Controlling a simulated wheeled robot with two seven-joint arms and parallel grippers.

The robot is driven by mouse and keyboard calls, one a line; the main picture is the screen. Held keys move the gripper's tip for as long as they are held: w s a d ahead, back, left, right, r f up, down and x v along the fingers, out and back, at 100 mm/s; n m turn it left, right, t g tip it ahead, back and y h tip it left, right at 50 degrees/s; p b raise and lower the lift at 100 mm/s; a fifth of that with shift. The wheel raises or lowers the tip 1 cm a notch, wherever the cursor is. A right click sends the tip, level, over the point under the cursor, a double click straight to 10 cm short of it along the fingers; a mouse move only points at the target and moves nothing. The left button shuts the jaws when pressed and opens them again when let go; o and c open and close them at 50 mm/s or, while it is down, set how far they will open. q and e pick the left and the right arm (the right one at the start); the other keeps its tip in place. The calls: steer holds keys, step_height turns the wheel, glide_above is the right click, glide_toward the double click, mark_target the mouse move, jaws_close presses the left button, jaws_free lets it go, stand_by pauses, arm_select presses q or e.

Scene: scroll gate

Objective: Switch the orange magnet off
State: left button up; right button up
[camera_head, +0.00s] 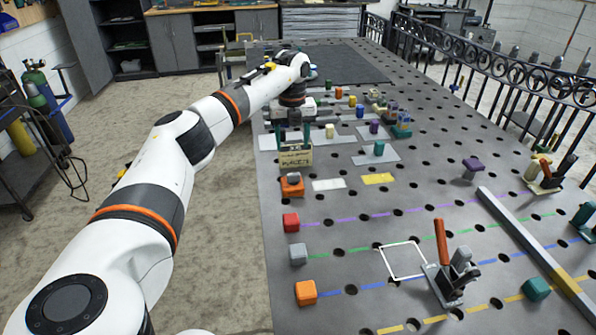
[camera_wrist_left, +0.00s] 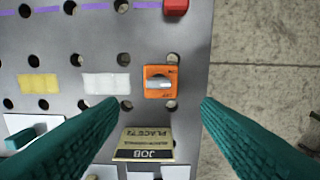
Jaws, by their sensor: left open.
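The orange magnet (camera_head: 292,187) is a small orange block with a grey knob on top, at the left edge of the table. In the left wrist view the orange magnet (camera_wrist_left: 150,93) shows its grey knob (camera_wrist_left: 160,82) lying crosswise, with small marking too blurred to read. My left gripper (camera_head: 293,138) is above the table, behind the magnet and its card. In the left wrist view my left gripper (camera_wrist_left: 158,106) is open and empty, its two teal fingers apart on either side, with the magnet just beyond them. My right gripper does not show.
An upright job card (camera_head: 296,158) stands between my left gripper and the magnet. Red (camera_head: 291,223), grey (camera_head: 298,254) and orange (camera_head: 306,292) blocks line the near left edge. White (camera_head: 328,184) and yellow (camera_head: 379,179) patches lie right of the magnet. A toggle clamp (camera_head: 450,275) stands nearer.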

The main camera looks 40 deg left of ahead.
mark_target(293, 174)
arm_select(q)
step_height(293, 174, down, 11)
steer(key=shift+p, duration=0.55)
steer(key=shift+c, duration=0.4)
steer(key=c, duration=0.9)
